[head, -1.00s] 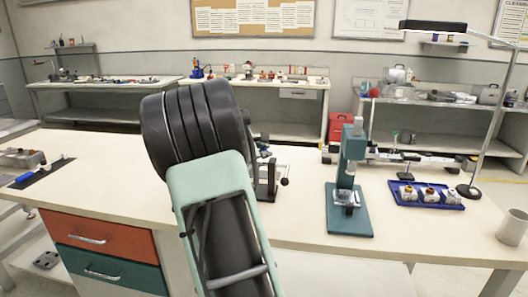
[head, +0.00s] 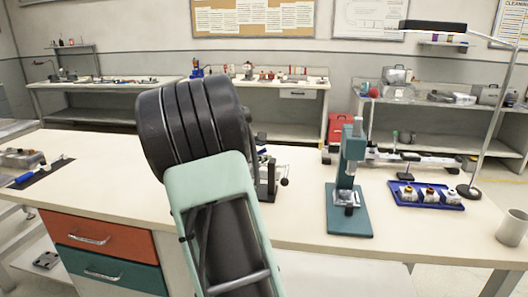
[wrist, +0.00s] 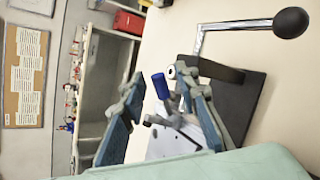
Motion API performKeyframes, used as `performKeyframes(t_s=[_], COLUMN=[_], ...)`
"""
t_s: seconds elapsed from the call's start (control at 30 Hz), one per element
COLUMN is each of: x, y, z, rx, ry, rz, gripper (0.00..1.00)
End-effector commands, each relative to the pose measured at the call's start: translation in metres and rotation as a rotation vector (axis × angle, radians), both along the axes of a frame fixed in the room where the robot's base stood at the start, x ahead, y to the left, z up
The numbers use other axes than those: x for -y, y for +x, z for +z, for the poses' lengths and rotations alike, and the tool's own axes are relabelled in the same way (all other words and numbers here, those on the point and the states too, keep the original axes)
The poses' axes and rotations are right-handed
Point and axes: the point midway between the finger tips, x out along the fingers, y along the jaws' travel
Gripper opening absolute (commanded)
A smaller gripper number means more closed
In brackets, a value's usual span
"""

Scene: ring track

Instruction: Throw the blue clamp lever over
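The blue clamp lever (wrist: 161,87) shows in the wrist view as a short blue handle standing up from a metal clamp (wrist: 175,125) on a fixture. My gripper (wrist: 160,80) is open, with one finger on each side of the lever and a visible gap around it. I cannot tell how deep the lever sits between the fingers. In the head view my own arm hides the gripper and the lever. Only part of the dark fixture (head: 268,180) with a black knob shows beside the arm.
A crank with a black ball knob (wrist: 291,22) stands close to the right finger. In the head view a green press (head: 350,185), a blue tray (head: 400,200) with several small parts, a lamp stand and a white mug (head: 512,228) are to the right. The front bench is clear between them.

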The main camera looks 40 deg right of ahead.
Motion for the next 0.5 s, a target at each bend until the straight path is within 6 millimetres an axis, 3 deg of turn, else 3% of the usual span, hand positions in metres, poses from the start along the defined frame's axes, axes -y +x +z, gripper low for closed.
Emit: performKeyframes(t_s=[0.3, 0.5], x=[-0.042, -0.053], y=[-0.014, -0.018], z=[0.023, 0.029], rx=[0.002, 0.001], ry=[0.001, 0.001], rz=[0.004, 0.003], gripper=[0.29, 0.29])
